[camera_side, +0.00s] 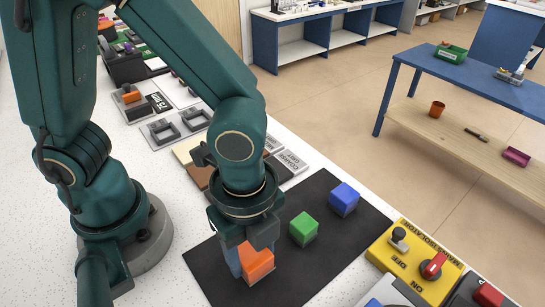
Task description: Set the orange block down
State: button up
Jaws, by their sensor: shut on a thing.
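The orange block (257,263) is in my gripper (252,262), over the near left part of the black mat (321,190). My gripper points down and its fingers are shut on the block, partly hiding it. The block's lower edge is at or just above the mat; I cannot tell whether it touches. A green block (303,229) sits on the mat to the right of my gripper. A blue block (343,199) sits farther back on the mat.
A yellow isolator box (415,262) with a red knob stands right of the mat. Grey trays (178,127) and labelled plates (291,160) lie behind my gripper. The mat's front right is bare. A blue bench (478,88) stands across the floor.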

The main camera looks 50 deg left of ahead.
jog(key=shift+f, duration=0.8)
jog(key=shift+f, duration=0.1)
jog(key=o, duration=1.3)
jog(key=shift+c, duration=0.2)
